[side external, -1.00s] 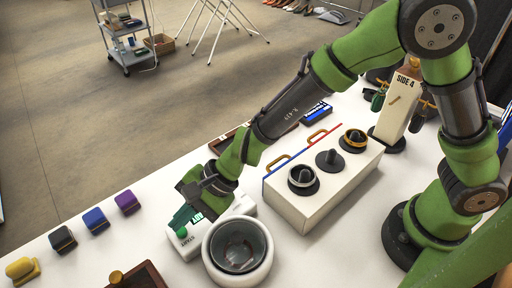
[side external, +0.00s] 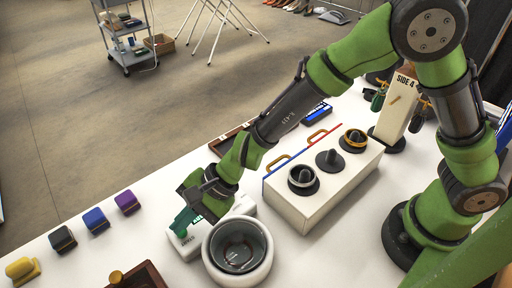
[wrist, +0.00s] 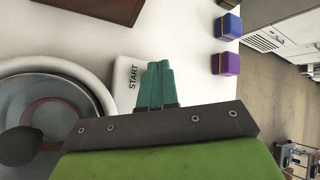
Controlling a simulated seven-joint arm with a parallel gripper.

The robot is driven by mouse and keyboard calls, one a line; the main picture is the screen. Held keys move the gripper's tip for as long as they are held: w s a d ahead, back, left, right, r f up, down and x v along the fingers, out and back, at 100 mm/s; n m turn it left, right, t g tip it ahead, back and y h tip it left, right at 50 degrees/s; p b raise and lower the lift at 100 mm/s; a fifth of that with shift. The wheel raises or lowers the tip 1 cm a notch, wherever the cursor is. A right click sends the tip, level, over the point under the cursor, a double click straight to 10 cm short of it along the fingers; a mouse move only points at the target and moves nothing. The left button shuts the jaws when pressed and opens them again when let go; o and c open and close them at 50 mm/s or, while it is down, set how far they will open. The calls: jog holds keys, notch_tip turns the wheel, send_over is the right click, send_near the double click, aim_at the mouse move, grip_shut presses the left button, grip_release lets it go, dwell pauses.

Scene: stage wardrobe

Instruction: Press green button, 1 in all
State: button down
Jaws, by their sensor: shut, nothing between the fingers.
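The white button box (side external: 188,247) sits on the table, left of centre, behind a round white bowl. In the wrist view its top (wrist: 126,78) shows the word START. My gripper (side external: 180,228) is shut and empty, with its teal fingertips pointing down at the box top. The closed fingers (wrist: 155,68) also show in the wrist view, over the box beside the lettering. The green button is hidden behind the fingers or blends with them. I cannot tell whether the fingertips touch it or how far it is pressed.
The white bowl (side external: 264,262) with a grey inner dish stands close in front of the box. A long white stand (side external: 305,212) with dark round holders is to the right. Purple (side external: 127,202), blue (side external: 95,220), black and yellow blocks line the table's left edge.

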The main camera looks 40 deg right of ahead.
aim_at(187, 232)
jog(key=shift+f, duration=0.4)
dwell(0.4)
jog(key=shift+r, duration=0.85)
jog(key=shift+r, duration=0.1)
jog(key=shift+r, duration=2.45)
jog(key=shift+s, duration=0.1)
